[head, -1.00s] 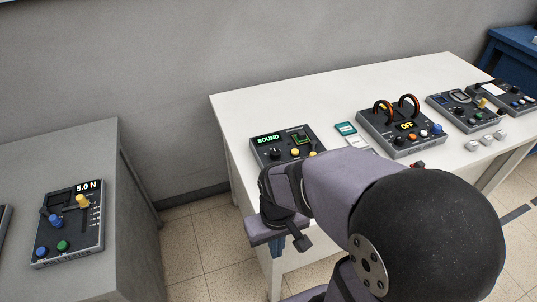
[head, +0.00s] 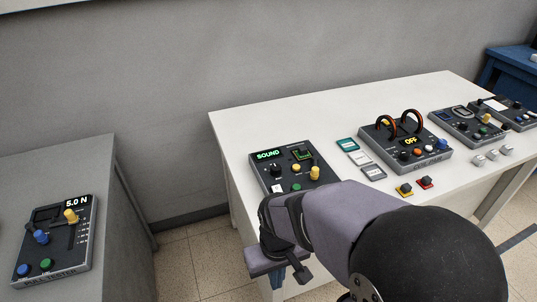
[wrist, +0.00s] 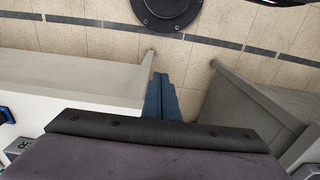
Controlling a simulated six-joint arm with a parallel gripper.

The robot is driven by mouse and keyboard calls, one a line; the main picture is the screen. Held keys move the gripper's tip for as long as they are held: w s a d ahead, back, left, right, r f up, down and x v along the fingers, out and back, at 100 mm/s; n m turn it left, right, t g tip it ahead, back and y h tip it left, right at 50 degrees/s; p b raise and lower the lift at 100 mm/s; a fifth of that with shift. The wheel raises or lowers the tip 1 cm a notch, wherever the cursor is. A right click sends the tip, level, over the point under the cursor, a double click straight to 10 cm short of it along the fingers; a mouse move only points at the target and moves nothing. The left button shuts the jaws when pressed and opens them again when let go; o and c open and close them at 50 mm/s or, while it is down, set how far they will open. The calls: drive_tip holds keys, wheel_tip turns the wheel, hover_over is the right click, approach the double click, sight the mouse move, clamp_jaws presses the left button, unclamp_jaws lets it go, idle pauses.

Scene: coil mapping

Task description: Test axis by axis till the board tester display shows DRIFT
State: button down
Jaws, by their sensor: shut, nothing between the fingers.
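A dark grey tester (head: 293,168) sits at the left end of the white table, and I take it for the board tester. Its green display (head: 267,156) reads SOUND. A second small green screen (head: 302,154), a black knob (head: 275,171), yellow controls (head: 315,173) and a green button (head: 296,187) are on its face. My arm hides its lower edge. My gripper (head: 277,279) is below and in front of the tester, off the table's front edge. In the wrist view its blue fingers (wrist: 161,92) are together, with nothing between them, over the floor.
A grey table (head: 120,210) at left holds a 5.0 N unit (head: 55,240).

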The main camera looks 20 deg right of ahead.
drive_tip(key=c, duration=1.9)
unclamp_jaws()
drive_tip(key=shift+r, duration=0.1)
drive_tip(key=o, duration=0.5)
drive_tip(key=shift+d+r+p, duration=0.1)
drive_tip(key=shift+r+p, duration=0.2)
drive_tip(key=shift+p, duration=0.1)
drive_tip(key=shift+c, duration=0.2)
drive_tip(key=d+r+m+g+p, duration=0.2)
drive_tip(key=d+r+m+p, duration=0.15)
drive_tip(key=r+p, duration=0.6)
drive_tip(key=w+d+r+n+t+p, duration=0.1)
drive_tip(key=w+d+t+p, duration=0.1)
drive_tip(key=w, duration=0.7)
drive_tip(key=w+d+n+t+p, duration=0.1)
drive_tip(key=w+d+t+p, duration=0.1)
drive_tip(key=w, duration=0.7)
drive_tip(key=w+d+r+n+t+p, duration=0.1)
drive_tip(key=w+d, duration=0.3)
drive_tip(key=w, duration=0.5)
drive_tip(key=shift+w+d+r+t+p, duration=0.3)
drive_tip(key=shift+t+p, duration=0.2)
drive_tip(key=shift+t, duration=0.3)
